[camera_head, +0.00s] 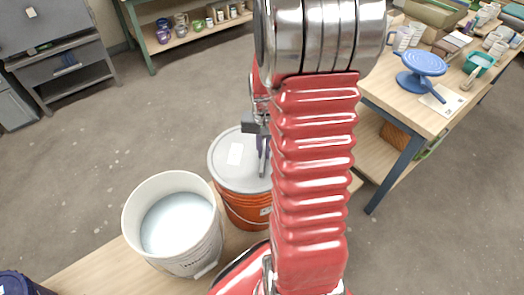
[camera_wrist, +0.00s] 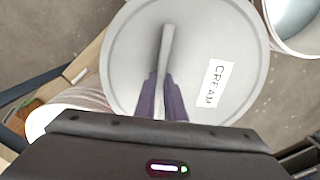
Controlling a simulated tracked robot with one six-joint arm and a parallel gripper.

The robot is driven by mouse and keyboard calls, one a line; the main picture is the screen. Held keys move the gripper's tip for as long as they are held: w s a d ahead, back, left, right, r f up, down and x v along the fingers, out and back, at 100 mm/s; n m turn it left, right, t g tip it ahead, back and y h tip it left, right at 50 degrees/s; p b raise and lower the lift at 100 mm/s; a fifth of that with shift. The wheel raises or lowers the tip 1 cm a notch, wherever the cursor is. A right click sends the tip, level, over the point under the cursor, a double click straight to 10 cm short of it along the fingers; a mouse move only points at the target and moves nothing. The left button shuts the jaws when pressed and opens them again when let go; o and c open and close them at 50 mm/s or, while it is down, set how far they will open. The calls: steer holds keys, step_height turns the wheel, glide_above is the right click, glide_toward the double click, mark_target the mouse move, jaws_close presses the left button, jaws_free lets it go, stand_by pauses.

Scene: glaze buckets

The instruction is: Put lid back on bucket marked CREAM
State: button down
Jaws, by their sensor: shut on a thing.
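A round grey lid (camera_head: 232,175) with a white label is at the orange bucket's top in the head view. In the wrist view the lid (camera_wrist: 130,50) fills the middle, and its label reads CREAM. My gripper (camera_wrist: 162,88) is shut on the lid's bar handle (camera_wrist: 167,45). In the head view my gripper (camera_head: 262,150) is partly hidden by my arm. The orange bucket (camera_head: 238,208) is directly below the lid; I cannot tell whether they touch. An open white bucket (camera_head: 205,245) with pale contents stands left of it; no bucket marking is readable.
The buckets stand on a wooden surface (camera_head: 90,272). A dark blue object (camera_head: 18,286) is at the lower left corner. A workbench (camera_head: 400,95) with a blue turntable (camera_head: 424,62) stands at right. Shelves with pots (camera_head: 163,36) are at the back. The floor between is clear.

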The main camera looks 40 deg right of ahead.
steer(key=shift+f, duration=0.45)
stand_by(0.9)
steer(key=c, duration=1.3)
jaws_free()
steer(key=shift+r, duration=0.1)
steer(key=shift+r, duration=3.45)
steer(key=shift+c, duration=0.4)
jaws_close()
